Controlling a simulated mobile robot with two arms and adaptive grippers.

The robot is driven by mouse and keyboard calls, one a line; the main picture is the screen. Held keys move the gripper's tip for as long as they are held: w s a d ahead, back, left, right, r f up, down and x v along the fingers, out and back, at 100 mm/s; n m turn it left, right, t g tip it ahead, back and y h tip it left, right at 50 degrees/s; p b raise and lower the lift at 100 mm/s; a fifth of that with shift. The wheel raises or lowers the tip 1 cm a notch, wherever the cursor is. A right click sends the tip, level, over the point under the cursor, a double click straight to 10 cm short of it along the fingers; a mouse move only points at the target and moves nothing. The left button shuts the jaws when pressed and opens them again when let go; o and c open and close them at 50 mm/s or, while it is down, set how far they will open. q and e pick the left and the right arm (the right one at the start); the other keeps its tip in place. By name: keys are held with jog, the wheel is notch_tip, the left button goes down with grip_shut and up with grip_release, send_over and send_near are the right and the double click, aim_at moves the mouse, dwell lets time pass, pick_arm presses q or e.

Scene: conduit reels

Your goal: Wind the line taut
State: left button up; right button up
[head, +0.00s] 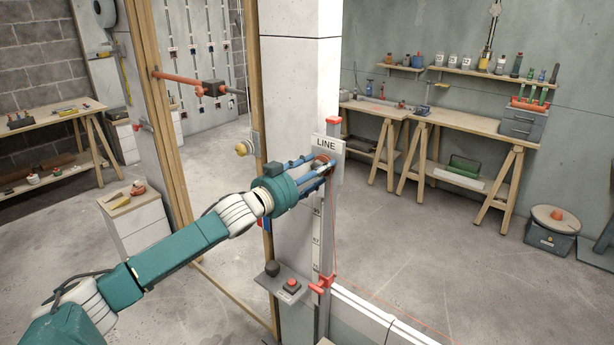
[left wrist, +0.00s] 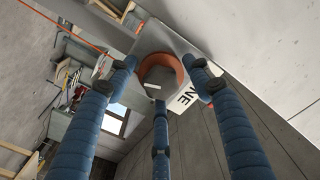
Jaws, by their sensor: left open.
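A white sign reading LINE (head: 327,145) is fixed on an upright post by the pillar. An orange-rimmed round reel (left wrist: 163,72) with a small white handle-like piece sits next to the sign in the left wrist view; in the head view it is mostly behind my fingers. My left gripper (head: 320,167) has its blue fingers spread open around the reel. In the left wrist view the fingertips (left wrist: 158,80) stand about its rim; contact cannot be told. A thin red line (head: 385,299) runs from the post down across the floor to the right. My right gripper is not in view.
Below, a small grey shelf (head: 295,295) on the pillar carries a red button (head: 292,284) and a black knob (head: 272,268). A red clamp (head: 322,284) sits low on the post. A wooden frame (head: 160,120) stands left. Workbenches (head: 440,116) line the back wall; open floor lies between.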

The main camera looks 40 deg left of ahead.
pick_arm(q)
jog(key=s+a, duration=0.1)
jog(key=s, duration=1)
jog(key=shift+s, duration=0.4)
jog(key=shift+a, duration=0.15)
